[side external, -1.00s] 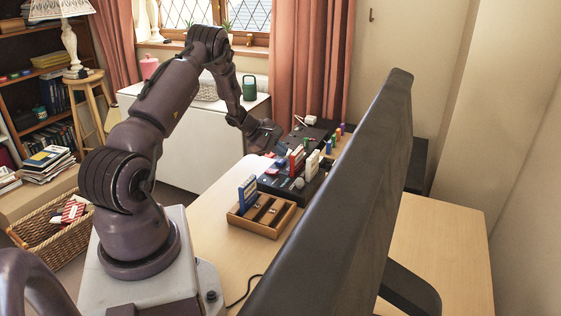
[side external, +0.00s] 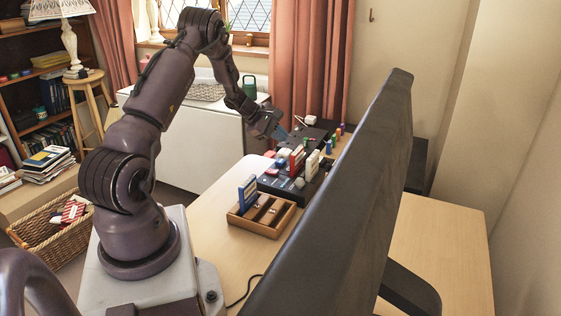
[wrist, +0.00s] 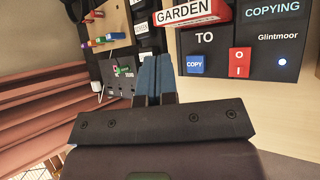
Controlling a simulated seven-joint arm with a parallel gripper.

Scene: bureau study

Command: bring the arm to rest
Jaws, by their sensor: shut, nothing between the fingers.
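My gripper (side external: 282,134) is raised above the far part of the desk, beside the black device. Its blue fingers (wrist: 154,78) are together in the wrist view, with nothing between them. The black device (wrist: 212,42) shows a blue COPY button (wrist: 195,64), a red switch (wrist: 239,62) and a lit panel reading COPYING and Glintmoor (wrist: 273,35). A red block labelled GARDEN (wrist: 190,14) stands on it. The fingers look apart from all of these.
A wooden tray (side external: 262,233) with a blue-and-white piece (side external: 248,194) stands on the near desk. A large dark monitor (side external: 345,200) stands at right and hides part of the desk. Coloured pegs (wrist: 104,40) sit on a board. The desk's left part is clear.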

